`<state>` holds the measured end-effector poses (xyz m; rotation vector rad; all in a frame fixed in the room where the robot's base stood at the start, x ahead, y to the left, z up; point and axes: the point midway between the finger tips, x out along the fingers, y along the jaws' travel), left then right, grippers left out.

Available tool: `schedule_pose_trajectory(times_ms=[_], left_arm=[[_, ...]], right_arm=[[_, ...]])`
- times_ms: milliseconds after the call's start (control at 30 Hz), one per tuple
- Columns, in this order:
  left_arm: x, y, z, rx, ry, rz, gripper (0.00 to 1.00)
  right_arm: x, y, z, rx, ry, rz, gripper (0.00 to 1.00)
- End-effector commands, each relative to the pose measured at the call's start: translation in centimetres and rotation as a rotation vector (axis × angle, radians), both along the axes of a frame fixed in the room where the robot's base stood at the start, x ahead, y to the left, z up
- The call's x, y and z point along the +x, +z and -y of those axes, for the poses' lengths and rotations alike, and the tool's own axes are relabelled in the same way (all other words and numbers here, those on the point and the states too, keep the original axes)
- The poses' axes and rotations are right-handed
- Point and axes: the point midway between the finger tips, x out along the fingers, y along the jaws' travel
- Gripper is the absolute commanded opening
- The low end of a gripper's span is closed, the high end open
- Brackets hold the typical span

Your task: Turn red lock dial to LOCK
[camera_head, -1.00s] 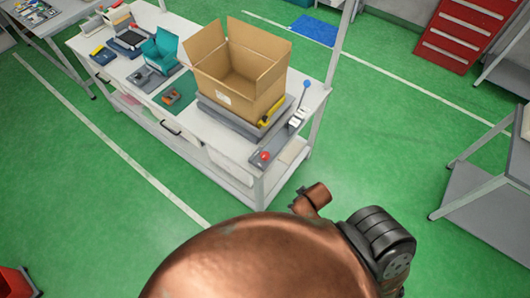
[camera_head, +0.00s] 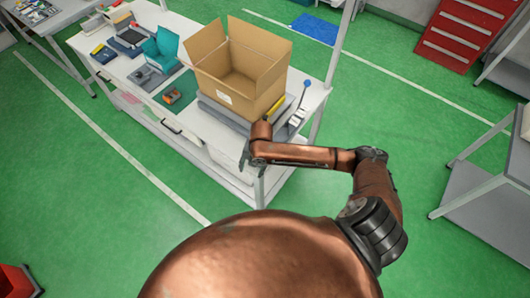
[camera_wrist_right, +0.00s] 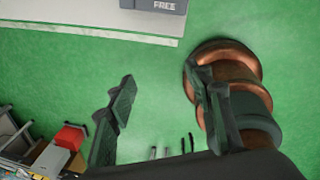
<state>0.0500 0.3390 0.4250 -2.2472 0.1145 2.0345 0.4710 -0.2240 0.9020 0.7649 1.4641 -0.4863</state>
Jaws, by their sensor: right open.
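The red lock dial does not show now; my right arm and gripper cover its place at the near right corner of the workbench (camera_head: 222,137). My right gripper (camera_head: 250,166) is at that corner in the head view, its fingers dark against the bench edge. In the right wrist view its two fingers (camera_wrist_right: 160,75) are wide apart with only green floor between them. A grey panel marked FREE (camera_wrist_right: 155,5) is cut off at the top of that view, beyond the fingertips. My left gripper is not in view.
An open cardboard box (camera_head: 235,85) stands on the bench behind my right forearm. A lever with a blue knob (camera_head: 307,84) rises to its right. Teal and grey trays lie to the left. Green floor is open in front of the bench.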

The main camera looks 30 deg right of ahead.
Motion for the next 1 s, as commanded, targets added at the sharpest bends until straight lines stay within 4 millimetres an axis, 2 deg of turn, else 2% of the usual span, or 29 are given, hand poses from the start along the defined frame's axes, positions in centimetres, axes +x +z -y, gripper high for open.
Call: schedule_pose_trajectory(times_ms=[33, 100, 200, 300, 467, 800, 1000], left_arm=[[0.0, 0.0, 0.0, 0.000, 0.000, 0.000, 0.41], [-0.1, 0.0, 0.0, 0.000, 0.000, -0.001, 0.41], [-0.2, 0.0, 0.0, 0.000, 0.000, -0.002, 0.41], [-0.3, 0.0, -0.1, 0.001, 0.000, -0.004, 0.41], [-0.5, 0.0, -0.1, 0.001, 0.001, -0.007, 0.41], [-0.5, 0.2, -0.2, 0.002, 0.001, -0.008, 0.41], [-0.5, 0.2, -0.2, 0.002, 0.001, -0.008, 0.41]], right_arm=[[1.6, 1.0, 2.1, -0.050, 0.086, 0.004, 0.47], [2.9, 2.0, 4.4, -0.095, 0.196, -0.009, 0.47], [4.3, 3.4, 7.2, -0.138, 0.306, -0.026, 0.47], [5.1, 4.5, 9.0, -0.161, 0.371, -0.038, 0.47], [5.5, 4.6, 10.1, -0.170, 0.409, -0.047, 0.47], [5.4, -0.4, 9.9, -0.169, 0.412, -0.048, 0.47], [5.4, -2.3, 10.0, -0.170, 0.410, -0.046, 0.47]])
